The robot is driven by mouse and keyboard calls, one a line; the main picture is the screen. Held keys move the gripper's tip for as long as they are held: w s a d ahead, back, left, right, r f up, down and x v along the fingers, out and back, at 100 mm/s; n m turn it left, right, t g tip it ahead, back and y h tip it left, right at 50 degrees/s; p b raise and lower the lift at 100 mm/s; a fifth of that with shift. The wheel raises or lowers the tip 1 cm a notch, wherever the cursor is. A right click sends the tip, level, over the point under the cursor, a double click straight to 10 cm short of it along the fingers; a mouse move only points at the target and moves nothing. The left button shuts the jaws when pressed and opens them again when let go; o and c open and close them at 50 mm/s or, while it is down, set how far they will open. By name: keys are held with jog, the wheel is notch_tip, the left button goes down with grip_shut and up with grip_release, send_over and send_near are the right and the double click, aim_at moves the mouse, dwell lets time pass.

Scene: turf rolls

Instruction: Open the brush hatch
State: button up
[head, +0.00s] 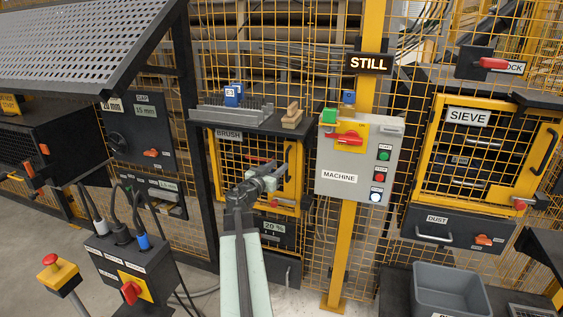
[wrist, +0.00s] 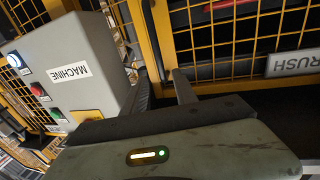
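The brush hatch (head: 293,196) is a yellow-framed mesh door below the BRUSH label (head: 229,135); it looks closed. Its yellow frame also shows in the wrist view (wrist: 162,30), with the upside-down BRUSH label at the right. A dark bar (wrist: 150,40), which looks like the hatch handle, runs down that frame towards the space between my fingers. My gripper (head: 284,168) is at the hatch's right side. In the wrist view my gripper (wrist: 161,82) has its two fingers apart; I cannot tell whether the bar is between them. A small red latch (head: 274,204) sits at the hatch's lower edge.
The grey MACHINE box (head: 352,165) stands close to the right of my gripper, with a red switch and buttons. A shelf (head: 225,121) with a brush and blocks juts out above the hatch. The STILL sign (head: 368,63) is lit. A plug box (head: 125,265) stands front left.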

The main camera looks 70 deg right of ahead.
jog(key=d, duration=0.7)
jog(key=shift+s+d, duration=0.25)
jog(key=shift+s, duration=0.2)
grip_shut()
dwell(0.9)
